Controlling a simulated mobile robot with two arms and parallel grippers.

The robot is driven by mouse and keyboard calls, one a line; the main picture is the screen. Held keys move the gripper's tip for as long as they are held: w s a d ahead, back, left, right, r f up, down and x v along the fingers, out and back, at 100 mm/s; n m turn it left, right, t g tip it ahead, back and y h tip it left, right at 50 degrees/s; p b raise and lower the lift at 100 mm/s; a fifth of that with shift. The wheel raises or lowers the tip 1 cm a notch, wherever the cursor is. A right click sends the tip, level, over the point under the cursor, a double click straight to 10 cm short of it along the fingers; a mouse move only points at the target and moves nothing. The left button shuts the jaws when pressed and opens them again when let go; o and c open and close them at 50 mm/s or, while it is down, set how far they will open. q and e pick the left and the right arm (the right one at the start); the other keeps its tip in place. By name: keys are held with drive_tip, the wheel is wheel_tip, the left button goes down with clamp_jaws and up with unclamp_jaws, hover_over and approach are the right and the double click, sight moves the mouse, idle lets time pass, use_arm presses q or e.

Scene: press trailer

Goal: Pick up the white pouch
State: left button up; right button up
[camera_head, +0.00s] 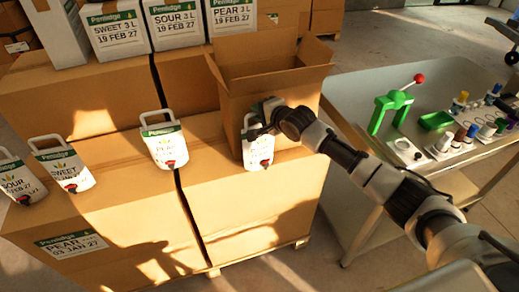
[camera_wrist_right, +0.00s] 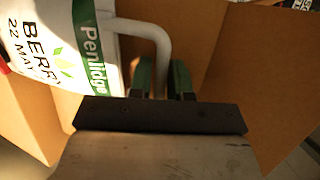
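A white pouch (camera_head: 258,150) with a green band, a loop handle and a dark red tap is at the front of the open carton in the head view. In the right wrist view the pouch (camera_wrist_right: 55,40) reads BERRY, 22 MAY. My right gripper (camera_head: 262,122) is at its top and hides part of it. In the wrist view the green-padded fingers (camera_wrist_right: 162,78) are close together, with the white handle (camera_wrist_right: 150,30) between them and filling the gap; they look shut on it. I cannot tell whether the pouch's base touches the carton below. My left gripper is not in view.
An open carton (camera_head: 275,82) stands right behind the pouch. Other white pouches (camera_head: 163,148) stand along the big cartons (camera_head: 70,215) to the left. White boxes (camera_head: 118,35) stand at the back. A metal table (camera_head: 350,100) with a green press (camera_head: 390,108) is on the right.

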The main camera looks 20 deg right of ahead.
clamp_jaws()
idle(1.2)
drive_tip(key=shift+r, duration=0.15)
